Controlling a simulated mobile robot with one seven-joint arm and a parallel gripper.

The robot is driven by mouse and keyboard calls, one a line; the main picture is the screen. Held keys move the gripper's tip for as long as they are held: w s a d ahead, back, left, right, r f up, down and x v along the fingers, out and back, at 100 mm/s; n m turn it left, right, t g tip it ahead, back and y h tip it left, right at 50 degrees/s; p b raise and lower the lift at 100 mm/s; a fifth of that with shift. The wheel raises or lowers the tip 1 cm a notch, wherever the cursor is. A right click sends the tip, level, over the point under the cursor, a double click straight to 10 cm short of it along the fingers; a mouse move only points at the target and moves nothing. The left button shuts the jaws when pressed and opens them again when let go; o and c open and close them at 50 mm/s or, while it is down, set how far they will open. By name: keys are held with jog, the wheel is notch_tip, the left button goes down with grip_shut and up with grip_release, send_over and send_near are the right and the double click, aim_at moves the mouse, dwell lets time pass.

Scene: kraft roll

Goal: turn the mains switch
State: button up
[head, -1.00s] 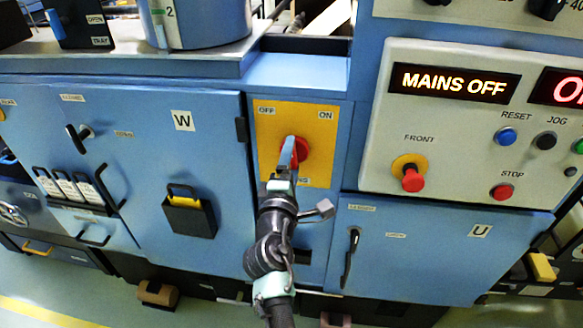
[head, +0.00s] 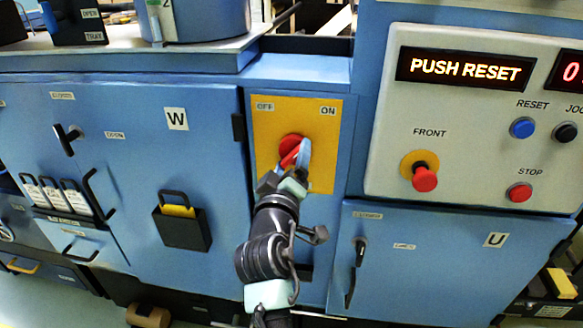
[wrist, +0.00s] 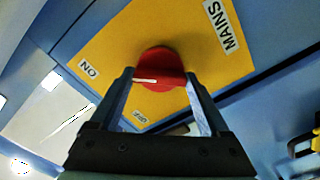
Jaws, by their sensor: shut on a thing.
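The mains switch (head: 289,142) is a red rotary knob on a yellow plate (head: 268,158) marked OFF at upper left and ON at upper right. My gripper (head: 297,157) is shut on the knob's handle from the front and hides part of it. In the wrist view the red knob (wrist: 158,58) sits between my two fingers (wrist: 160,80), with a white line on its handle. The ON, OFF and MAINS labels show around it there. The display (head: 465,69) on the grey panel reads PUSH RESET.
The grey panel at right has a blue RESET button (head: 522,128), a red FRONT button (head: 425,179) and a red STOP button (head: 519,192). Blue cabinet doors W (head: 150,150) and U (head: 430,255) flank the switch. A black holder (head: 182,230) hangs on door W.

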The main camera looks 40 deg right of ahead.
jog(key=shift+m, duration=0.6)
jog(key=o, duration=1.2)
jog(key=b+v, duration=0.1)
jog(key=v, duration=1.2)
jog(key=shift+d, duration=0.1)
